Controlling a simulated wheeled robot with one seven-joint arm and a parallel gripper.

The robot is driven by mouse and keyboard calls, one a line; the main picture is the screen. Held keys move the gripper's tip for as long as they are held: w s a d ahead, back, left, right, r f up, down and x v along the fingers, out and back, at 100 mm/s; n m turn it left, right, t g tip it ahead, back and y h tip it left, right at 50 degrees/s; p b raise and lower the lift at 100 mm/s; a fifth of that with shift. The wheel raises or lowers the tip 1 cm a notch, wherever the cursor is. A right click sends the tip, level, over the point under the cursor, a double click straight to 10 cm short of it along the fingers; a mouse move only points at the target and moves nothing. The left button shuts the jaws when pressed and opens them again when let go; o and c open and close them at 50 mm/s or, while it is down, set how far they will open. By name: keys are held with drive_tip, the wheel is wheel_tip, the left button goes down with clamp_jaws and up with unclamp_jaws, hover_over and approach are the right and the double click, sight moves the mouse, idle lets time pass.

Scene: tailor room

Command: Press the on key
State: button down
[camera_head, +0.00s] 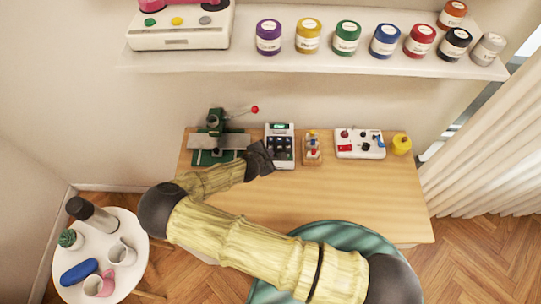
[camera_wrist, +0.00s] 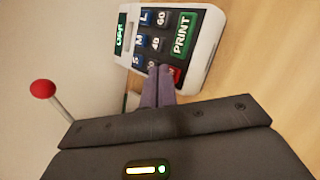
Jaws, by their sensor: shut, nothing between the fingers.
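A white keypad device (camera_head: 281,163) stands on the wooden table, with a green screen and dark keys. In the wrist view the device (camera_wrist: 201,50) appears turned sideways, with dark keys marked S, M, L and GO and a green PRINT key (camera_wrist: 181,36). A red key (camera_wrist: 177,72) shows at its lower edge, partly hidden by my fingers; its marking cannot be read in full. My gripper (camera_wrist: 159,70) is shut and empty, its fingertips over or very near the keys beside the red one. Contact cannot be told. In the head view my gripper (camera_head: 264,157) is at the device's left side.
A green press (camera_head: 212,142) with a red-knobbed lever stands left of the device. A wooden rack (camera_head: 312,158) of small items, a white control box (camera_head: 360,152) and a yellow object (camera_head: 401,144) stand to the right. The table's front right (camera_head: 390,210) is clear.

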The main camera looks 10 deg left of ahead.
drive_tip(key=shift+f+b, duration=0.4)
drive_tip(key=shift+f, duration=0.05)
idle(0.6)
drive_tip(key=shift+r, duration=0.1)
drive_tip(key=shift+r+p, duration=0.6)
drive_tip(key=shift+r, duration=0.2)
wheel_tip(320, 180, up, 5)
drive_tip(key=p, duration=0.3)
idle(0.4)
idle(0.7)
